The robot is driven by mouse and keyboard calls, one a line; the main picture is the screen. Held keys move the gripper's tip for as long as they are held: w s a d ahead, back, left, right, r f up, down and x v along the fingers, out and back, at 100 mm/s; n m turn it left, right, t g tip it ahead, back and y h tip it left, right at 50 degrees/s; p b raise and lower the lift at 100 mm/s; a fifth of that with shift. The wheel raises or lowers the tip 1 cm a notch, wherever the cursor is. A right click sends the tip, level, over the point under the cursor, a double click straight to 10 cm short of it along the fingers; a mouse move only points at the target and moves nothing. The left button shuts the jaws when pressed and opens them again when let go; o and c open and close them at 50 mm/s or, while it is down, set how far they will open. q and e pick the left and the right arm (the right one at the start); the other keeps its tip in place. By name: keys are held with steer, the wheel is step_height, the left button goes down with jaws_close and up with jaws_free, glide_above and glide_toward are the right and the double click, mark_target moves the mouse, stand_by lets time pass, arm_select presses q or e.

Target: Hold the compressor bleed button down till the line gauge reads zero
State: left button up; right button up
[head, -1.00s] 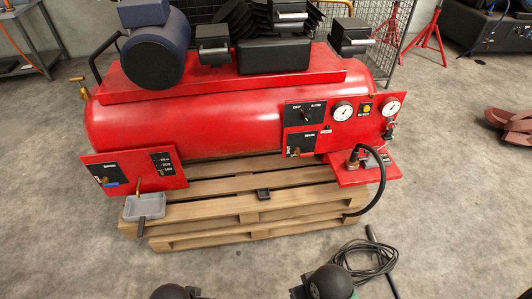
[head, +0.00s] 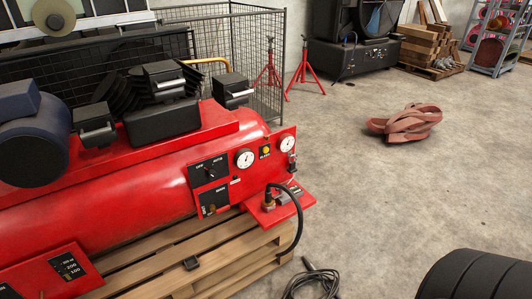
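The red compressor (head: 150,185) lies on a wooden pallet in the head view. On its red end panel, a small yellow button (head: 265,150) sits between two round white gauges; the label under it is too small to read surely. The left gauge (head: 244,158) and the right gauge (head: 287,144) face me. I cannot read their needles or tell which is the line gauge. Neither of my grippers shows in this view, and nothing is touching the button.
A black hose (head: 298,222) arches from a fitting on the red shelf down past the pallet (head: 240,268). A coiled cable (head: 312,284) lies on the floor in front. A black ribbed object (head: 478,274) fills the bottom right corner. Open concrete floor (head: 380,210) lies right of the compressor.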

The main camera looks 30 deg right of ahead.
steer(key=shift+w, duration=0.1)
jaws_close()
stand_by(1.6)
